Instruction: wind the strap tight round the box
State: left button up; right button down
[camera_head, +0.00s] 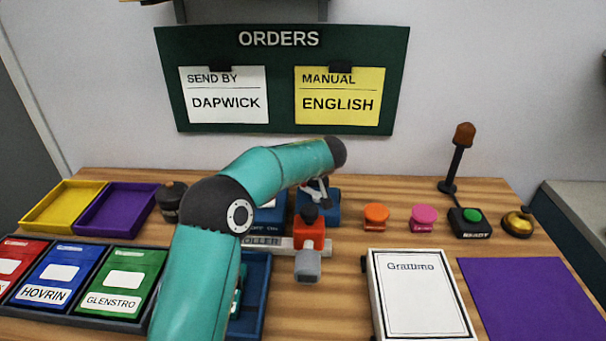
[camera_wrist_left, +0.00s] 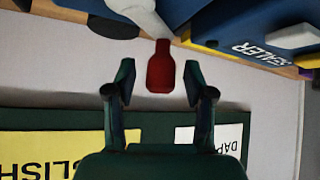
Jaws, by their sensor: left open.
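My left arm (camera_head: 195,280) reaches over the table, its left gripper (camera_head: 320,190) near the blue machine (camera_head: 330,205) at the back. In the left wrist view the left gripper (camera_wrist_left: 158,85) is open, fingers apart. A red bottle-shaped part (camera_wrist_left: 160,70) shows between the fingertips; I cannot tell whether it lies between them or beyond. A red block with a grey end (camera_head: 310,235) stands in front of the machine. A white box-like item marked "Grattimo" (camera_head: 420,295) lies at the front right. I make out no strap. The right gripper is not in view.
A blue tray (camera_head: 262,285) is partly hidden behind my arm. Red, blue and green packs (camera_head: 72,275) lie at left, with yellow (camera_head: 62,205) and purple (camera_head: 115,208) trays behind. Orange (camera_head: 375,215) and pink (camera_head: 423,217) knobs stand right of the machine. A purple mat (camera_head: 530,300) is bare.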

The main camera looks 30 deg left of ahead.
pick_arm(q)
grip_shut()
jog(key=shift+w+d+f+m+t+h+b, duration=0.1)
jog(key=shift+w+m+t+h+b, duration=0.4)
jog(key=shift+m+b, duration=0.5)
jog(key=shift+w+d+m+t+h, duration=0.1)
jog(key=shift+w+m+t+h, duration=0.15)
jog(key=shift+m+t+h, duration=0.35)
jog(key=shift+w+d+r+m+h, duration=0.15)
jog(key=shift+r+m+h, duration=0.15)
jog(key=shift+m, duration=0.3)
jog(key=m+h+p, duration=0.1)
jog(key=p, duration=0.2)
jog(key=w+d+m+t+h+p, duration=0.1)
jog(key=m+p, duration=0.1)
jog(key=p, duration=0.2)
jog(key=m+h+p, duration=0.1)
jog(key=p, duration=0.3)
jog(key=shift+w+d+r+m, duration=0.1)
jog(key=shift+w+d+m, duration=0.05)
jog(key=shift+w+m, duration=0.15)
jog(key=shift+f+p, duration=0.25)
jog(key=shift+p, duration=0.2)
